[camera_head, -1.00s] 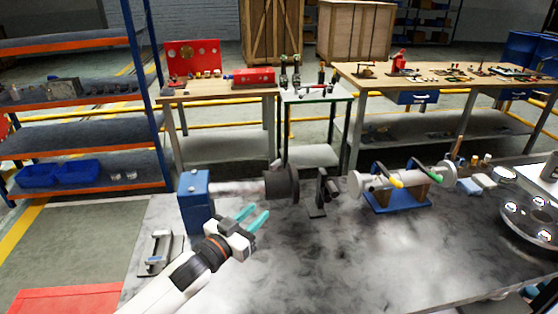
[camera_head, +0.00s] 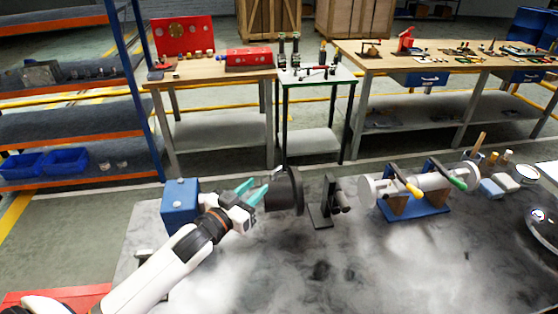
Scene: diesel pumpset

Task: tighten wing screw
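My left gripper (camera_head: 258,187) reaches in from the lower left over the grey bench. Its two teal fingers are apart, with nothing clearly visible between them. The fingertips are just left of a dark round flanged part (camera_head: 287,192), close to it; I cannot tell whether they touch. This part lies in line with a blue block (camera_head: 180,207), which is partly behind my gripper. I cannot make out the wing screw clearly; it may be the small detail near the fingertips or hidden by them. My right gripper is not in view.
A black stand (camera_head: 326,207) is right of the flanged part. Further right, a blue base (camera_head: 413,207) carries cylinders with yellow and green handles. A shiny round part is at the right edge. The bench front is mostly clear.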

